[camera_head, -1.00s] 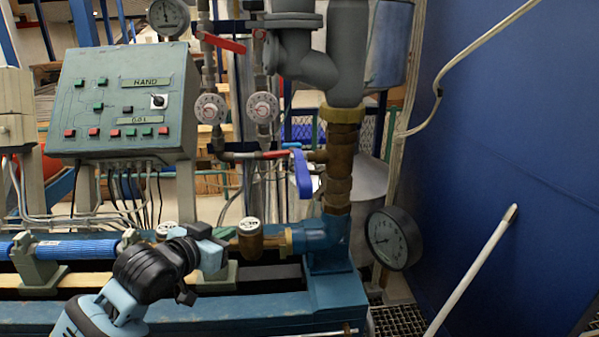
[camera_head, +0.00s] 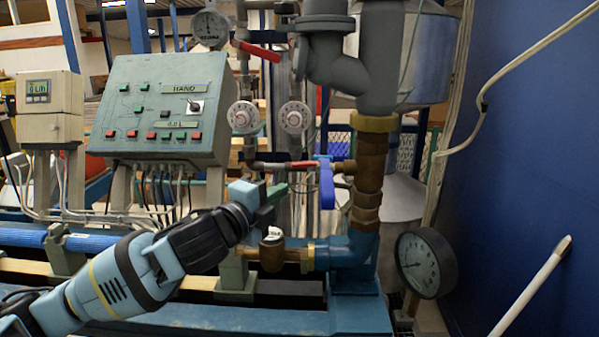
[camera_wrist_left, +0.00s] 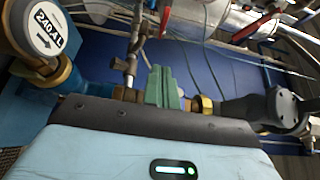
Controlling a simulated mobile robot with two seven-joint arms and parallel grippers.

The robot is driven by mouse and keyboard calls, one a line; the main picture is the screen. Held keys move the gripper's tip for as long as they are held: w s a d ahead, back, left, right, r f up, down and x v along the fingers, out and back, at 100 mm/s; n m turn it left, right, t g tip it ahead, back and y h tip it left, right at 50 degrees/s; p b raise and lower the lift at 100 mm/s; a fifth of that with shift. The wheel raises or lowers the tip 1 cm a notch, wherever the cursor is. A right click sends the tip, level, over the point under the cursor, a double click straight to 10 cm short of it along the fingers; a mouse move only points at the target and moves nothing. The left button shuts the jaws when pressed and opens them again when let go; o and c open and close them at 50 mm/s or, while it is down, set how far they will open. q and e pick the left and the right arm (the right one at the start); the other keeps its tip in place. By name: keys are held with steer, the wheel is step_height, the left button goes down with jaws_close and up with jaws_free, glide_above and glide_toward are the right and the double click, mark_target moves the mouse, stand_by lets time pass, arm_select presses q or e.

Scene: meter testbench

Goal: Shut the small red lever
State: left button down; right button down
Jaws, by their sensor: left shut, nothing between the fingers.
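A small red lever (camera_head: 302,164) lies along the thin horizontal pipe behind the blue lever (camera_head: 326,184), in the middle of the head view. A larger red lever (camera_head: 257,51) slants on the upright pipe above. My left gripper (camera_head: 277,191) is shut and empty, below and left of the small red lever, apparently apart from it. In the left wrist view its green fingers (camera_wrist_left: 164,86) are together, with pipework beyond. A red part (camera_wrist_left: 165,20) shows above them there; I cannot tell which lever it is. My right gripper is not in view.
A control box (camera_head: 165,105) stands left of the pipes. Two round dials (camera_head: 268,118) hang above the small lever. A thick brown pipe (camera_head: 368,185) and a black gauge (camera_head: 425,263) stand at the right. A brass fitting (camera_head: 272,250) sits just below my gripper.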

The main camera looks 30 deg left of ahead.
arm_select(q)
glide_toward(307, 166)
steer(key=w+d, duration=0.3)
steer(key=shift+w+a+r+p, duration=0.1)
steer(key=shift+w+a+p, duration=0.35)
steer(key=shift+w+a, duration=1)
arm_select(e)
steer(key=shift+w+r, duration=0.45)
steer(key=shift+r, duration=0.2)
arm_select(q)
steer(key=shift+s+a, duration=0.1)
